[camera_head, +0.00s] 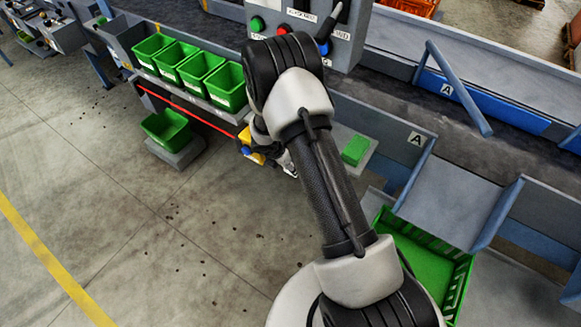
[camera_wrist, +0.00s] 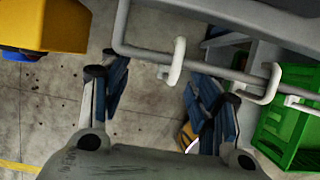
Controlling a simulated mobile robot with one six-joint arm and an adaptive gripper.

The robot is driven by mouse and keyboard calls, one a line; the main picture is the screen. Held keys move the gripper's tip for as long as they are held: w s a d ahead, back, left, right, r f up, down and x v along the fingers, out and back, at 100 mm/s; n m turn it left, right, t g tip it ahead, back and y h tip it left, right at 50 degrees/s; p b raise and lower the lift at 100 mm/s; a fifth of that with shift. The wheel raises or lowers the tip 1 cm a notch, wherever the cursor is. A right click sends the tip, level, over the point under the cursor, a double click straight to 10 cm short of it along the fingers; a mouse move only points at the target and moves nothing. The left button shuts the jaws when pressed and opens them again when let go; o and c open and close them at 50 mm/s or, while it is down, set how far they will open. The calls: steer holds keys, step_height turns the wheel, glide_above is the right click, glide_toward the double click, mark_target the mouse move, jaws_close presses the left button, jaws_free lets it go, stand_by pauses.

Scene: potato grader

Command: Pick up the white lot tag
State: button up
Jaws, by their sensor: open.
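My gripper (camera_wrist: 158,82) is open in the wrist view, with its two dark fingers apart and concrete floor showing between them. In the head view my gripper (camera_head: 287,164) is mostly hidden behind my arm. I cannot make out the white lot tag with certainty. A small white piece with an orange edge (camera_wrist: 188,137) shows low in the wrist view, beside the right finger and partly hidden by my gripper; I cannot tell whether it is the tag. White hooks (camera_wrist: 178,62) sit on a grey rail (camera_wrist: 215,72) just beyond the fingertips.
A yellow box (camera_wrist: 45,25) with a blue part is at the wrist view's upper left. A green crate (camera_wrist: 290,120) is at right. The head view shows green bins (camera_head: 226,87), a green block on a grey ledge (camera_head: 355,149) and a control box (camera_head: 345,40). Floor at left is open.

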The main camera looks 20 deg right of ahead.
steer(key=b+x, duration=0.2)
steer(key=x, duration=0.2)
steer(key=shift+d+f, duration=0.2)
steer(key=shift+f, duration=0.15)
steer(key=shift+s, duration=0.1)
steer(key=shift+c, duration=0.2)
steer(key=c, duration=0.7)
